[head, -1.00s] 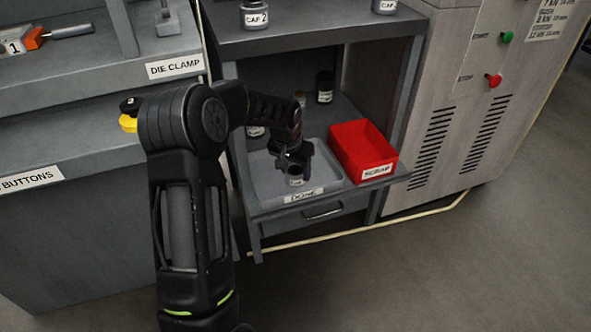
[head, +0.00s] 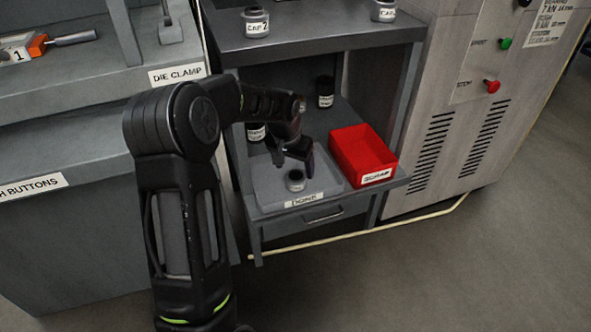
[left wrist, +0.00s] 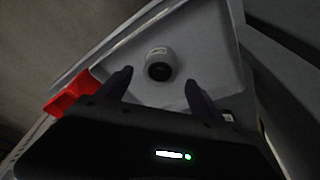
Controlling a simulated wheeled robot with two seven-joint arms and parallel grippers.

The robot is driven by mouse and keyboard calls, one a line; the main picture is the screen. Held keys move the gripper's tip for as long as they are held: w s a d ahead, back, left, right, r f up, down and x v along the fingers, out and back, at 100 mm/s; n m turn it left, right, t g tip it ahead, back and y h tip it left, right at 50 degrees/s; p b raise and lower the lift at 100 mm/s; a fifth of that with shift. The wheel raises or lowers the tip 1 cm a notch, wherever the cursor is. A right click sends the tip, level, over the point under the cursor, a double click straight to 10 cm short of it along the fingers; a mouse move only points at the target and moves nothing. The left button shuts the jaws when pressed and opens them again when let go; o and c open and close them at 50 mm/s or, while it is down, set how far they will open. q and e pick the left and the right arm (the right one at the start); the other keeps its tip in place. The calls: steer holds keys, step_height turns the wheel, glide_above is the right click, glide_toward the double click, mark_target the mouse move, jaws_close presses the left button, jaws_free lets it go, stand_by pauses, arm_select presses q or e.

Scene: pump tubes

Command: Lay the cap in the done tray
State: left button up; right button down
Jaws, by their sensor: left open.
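The cap (head: 295,181) is a small grey ring-like piece with a dark hole and a pale label. It rests in the grey done tray (head: 268,200), and it also shows in the left wrist view (left wrist: 160,64). My left gripper (head: 292,164) is open above and behind the cap, with its fingers apart and nothing between them. In the left wrist view the fingertips (left wrist: 160,78) stand to either side of the cap, apart from it. My right gripper is not in view.
A red scrap bin (head: 362,152) stands right of the tray. Dark labelled containers (head: 325,92) stand behind it on the shelf. CAP 2 (head: 256,22) and another cap (head: 383,10) sit on the upper shelf. A machine cabinet (head: 455,120) stands at the right.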

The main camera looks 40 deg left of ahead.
arm_select(q)
steer(key=p+v, duration=0.1)
steer(key=v, duration=0.6)
steer(key=shift+r+p, duration=0.3)
steer(key=shift+p, duration=0.1)
steer(key=shift+s, duration=0.1)
